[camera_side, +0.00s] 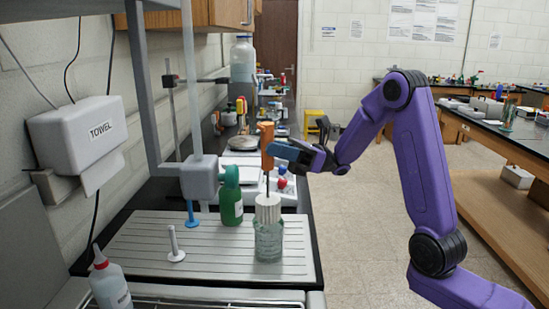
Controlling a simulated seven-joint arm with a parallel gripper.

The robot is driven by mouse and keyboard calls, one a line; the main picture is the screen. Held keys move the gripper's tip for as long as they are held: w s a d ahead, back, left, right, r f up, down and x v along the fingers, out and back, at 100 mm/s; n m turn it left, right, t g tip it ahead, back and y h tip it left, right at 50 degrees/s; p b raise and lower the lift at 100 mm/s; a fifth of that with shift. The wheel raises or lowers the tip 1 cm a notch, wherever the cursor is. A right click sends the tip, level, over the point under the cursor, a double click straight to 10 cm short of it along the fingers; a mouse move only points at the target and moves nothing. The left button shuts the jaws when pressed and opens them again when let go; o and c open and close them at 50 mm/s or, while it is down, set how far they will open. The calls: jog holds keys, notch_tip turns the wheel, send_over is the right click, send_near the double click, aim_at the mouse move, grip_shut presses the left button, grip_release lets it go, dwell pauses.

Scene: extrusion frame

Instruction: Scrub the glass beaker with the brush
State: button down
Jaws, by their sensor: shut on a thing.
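The glass beaker (268,242) stands upright on the ribbed drain board, clear and seemingly empty. The brush has an orange handle (266,142), a thin dark stem and a white head (267,208). The brush is upright, with its head at the beaker's mouth; how far it reaches inside I cannot tell. My gripper (270,151) comes in from the right and is shut on the orange handle, above the beaker. The fingertips are small and partly hidden by the handle.
A green bottle (231,198) stands just left and behind the beaker. A white peg (175,243) and a blue-based stand (192,214) are on the drain board (140,255). A red-capped bottle (110,282) is at the front left. A grey post and shelf frame rise on the left.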

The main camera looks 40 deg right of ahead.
aim_at(273, 123)
jog(key=shift+r, duration=2.65)
